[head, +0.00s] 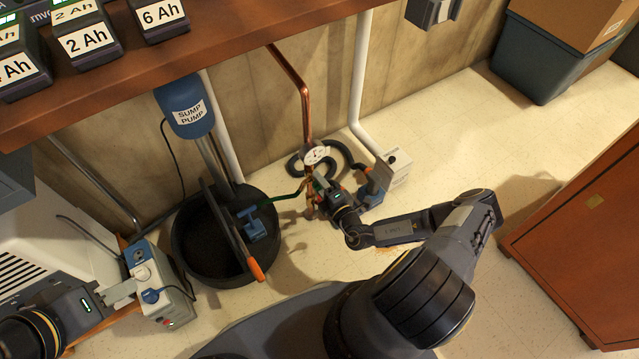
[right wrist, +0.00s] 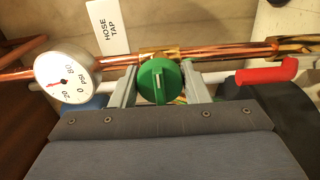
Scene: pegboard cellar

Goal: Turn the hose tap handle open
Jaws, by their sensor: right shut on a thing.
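The hose tap handle is a round green knob (right wrist: 160,84) on a horizontal copper pipe in the right wrist view, below a white "HOSE TAP" label (right wrist: 108,26). A pale mark on its face runs roughly up and down, crosswise to the pipe. My right gripper (right wrist: 158,88) has one finger on each side of the knob and is shut on it. In the head view my right gripper (head: 316,200) is at the pipework by the wall, hiding the knob. My left gripper (head: 118,292) is at the lower left beside a grey box; its finger gap is unclear.
A pressure gauge (right wrist: 67,77) sits left of the knob, a red lever (right wrist: 267,75) right of it. A black sump basin (head: 192,268) with an orange-handled tool stands left of the pipes. The grey box (head: 155,285) has a blue knob. A wooden cabinet (head: 585,240) stands at right.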

